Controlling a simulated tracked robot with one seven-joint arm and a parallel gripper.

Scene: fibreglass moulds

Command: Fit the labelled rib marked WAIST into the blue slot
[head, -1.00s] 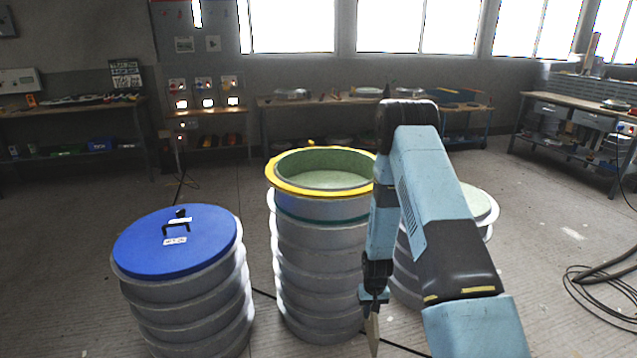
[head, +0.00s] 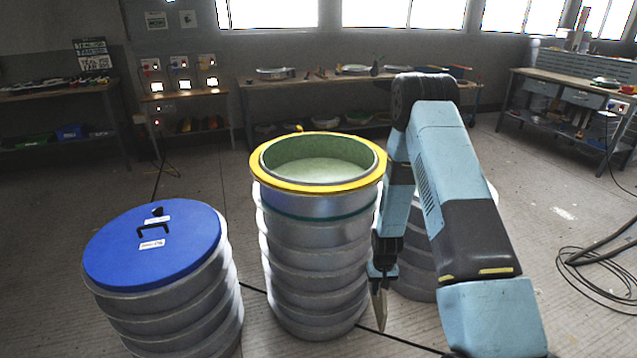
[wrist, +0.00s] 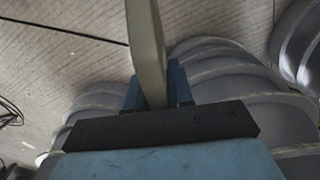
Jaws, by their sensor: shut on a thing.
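My gripper (head: 382,278) hangs low at the front right of the middle drum, pointing down. It is shut on a thin pale rib (head: 380,309), which hangs down from it near the drum's side. The wrist view shows the same rib (wrist: 146,40) upright in the picture between my blue fingers (wrist: 158,88). No label can be read on the rib, so I cannot tell whether it is marked WAIST. I cannot make out a blue slot in either view.
A ribbed grey drum (head: 315,260) with a yellow rim (head: 268,180) and pale green inside stands in the middle. A drum with a blue handled lid (head: 115,250) stands at left. Another drum is partly behind my arm. Cables (head: 600,275) lie on the floor at right; benches line the back.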

